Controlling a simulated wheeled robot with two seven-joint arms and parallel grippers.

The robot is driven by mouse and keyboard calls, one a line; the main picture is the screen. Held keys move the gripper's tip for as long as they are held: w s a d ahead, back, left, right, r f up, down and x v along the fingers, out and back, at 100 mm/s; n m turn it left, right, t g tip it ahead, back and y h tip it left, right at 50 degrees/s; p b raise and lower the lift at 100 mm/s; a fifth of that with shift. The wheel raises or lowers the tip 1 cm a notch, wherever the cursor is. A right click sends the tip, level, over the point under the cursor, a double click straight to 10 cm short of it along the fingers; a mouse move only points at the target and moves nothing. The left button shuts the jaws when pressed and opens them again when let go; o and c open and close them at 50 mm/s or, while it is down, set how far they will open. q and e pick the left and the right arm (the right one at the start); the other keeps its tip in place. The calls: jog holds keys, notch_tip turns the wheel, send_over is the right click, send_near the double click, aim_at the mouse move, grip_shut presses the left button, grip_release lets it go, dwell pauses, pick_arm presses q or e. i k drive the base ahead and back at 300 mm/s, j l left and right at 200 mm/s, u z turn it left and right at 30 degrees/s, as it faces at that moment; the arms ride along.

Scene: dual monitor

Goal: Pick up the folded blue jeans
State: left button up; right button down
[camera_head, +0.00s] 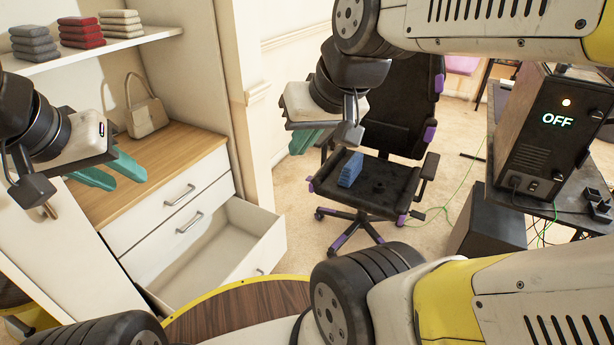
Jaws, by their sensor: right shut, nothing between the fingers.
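A folded blue cloth, which looks like the folded blue jeans (351,170), stands on the seat of the black office chair (380,187). My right gripper (303,141) is above and to the left of it in the picture, apart from it, with its teal fingers shut and nothing between them. My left gripper (122,178) is at the left over the wooden dresser top, far from the jeans. Its two teal fingers stand apart with nothing seen between them.
The white dresser (160,205) has an open, empty-looking drawer (240,235). A beige handbag (147,117) stands on its top. Folded grey, red and cream stacks sit on the shelf (90,50) above. A dark computer case (550,130) stands on a desk at right.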

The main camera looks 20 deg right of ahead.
aim_at(350, 171)
jog(key=i+l, duration=0.2)
jog(key=l, duration=0.15)
jog(key=i+l, duration=0.2)
jog(key=l, duration=0.2)
jog(key=i+l, duration=0.2)
jog(key=l, duration=0.15)
jog(key=i+l+u, duration=0.1)
jog(key=l, duration=0.3)
jog(key=i+l, duration=0.5)
jog(key=l, duration=0.25)
jog(key=i+l, duration=0.2)
jog(key=l, duration=0.2)
jog(key=u, duration=0.05)
